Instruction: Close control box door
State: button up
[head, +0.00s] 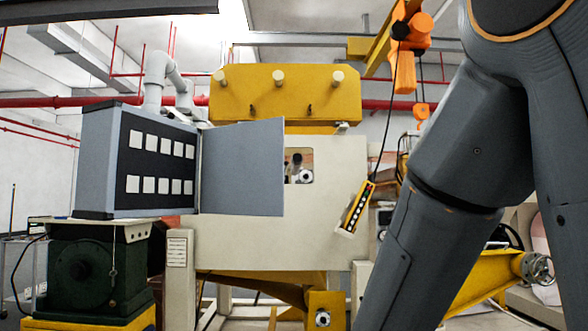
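The control box (93,163) is a grey cabinet at the left, with a black front panel bearing two rows of white squares. Its door (243,168) is a flat grey-blue panel joined at the box's right edge. The door stands open, swung out to the right, and leaves the panel uncovered. My arm fills the right side of the head view, well apart from the door. My gripper is out of view.
A cream machine with a yellow top (285,88) stands behind the door. A green motor (95,272) sits below the box. An orange hoist (405,60) and a hanging yellow pendant (355,208) lie between door and arm.

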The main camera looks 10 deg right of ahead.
aim_at(243, 165)
jog(key=z, duration=0.7)
jog(key=k, duration=0.95)
jog(key=z, duration=0.6)
jog(key=i, duration=1.5)
jog(key=u, duration=0.4)
jog(key=i, duration=1.8)
jog(key=u, duration=0.75)
jog(key=i, duration=1.3)
jog(key=u, duration=1.95)
jog(key=i, duration=0.95)
jog(key=u, duration=0.3)
jog(key=k, duration=0.8)
